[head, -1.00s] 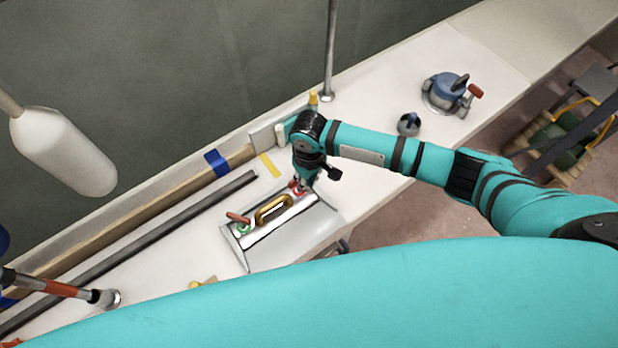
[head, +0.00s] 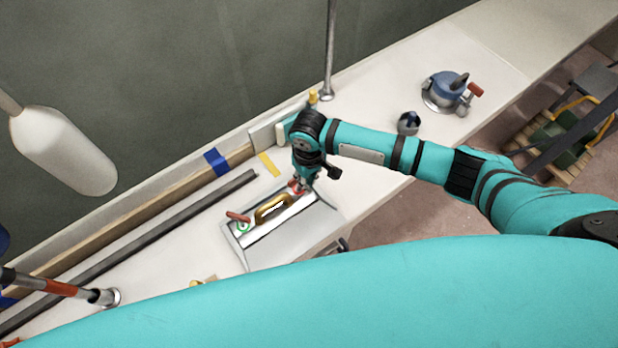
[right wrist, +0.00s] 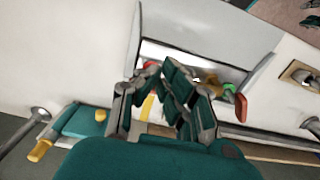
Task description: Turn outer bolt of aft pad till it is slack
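The pad (head: 285,222) is a silvery plate with a brass handle-like fitting (head: 272,208) in its middle, lying on a grey sheet on the white bench. A red ring (head: 296,187) marks the bolt at its right end, and a green ring (head: 243,227) marks the other end, with a red-handled piece (head: 238,216) beside it. My right gripper (head: 302,188) points down at the red-ringed end. In the right wrist view its fingers (right wrist: 160,69) converge beside the red ring (right wrist: 150,65) and appear closed on the bolt, which they hide. My left gripper is not in view.
A dark bar (head: 150,230) lies along the bench left of the pad. A metal post (head: 329,60) stands behind my right wrist. A small dark cup (head: 408,123) and a blue winch-like device (head: 445,92) stand at the right. A white fender (head: 62,150) hangs at left.

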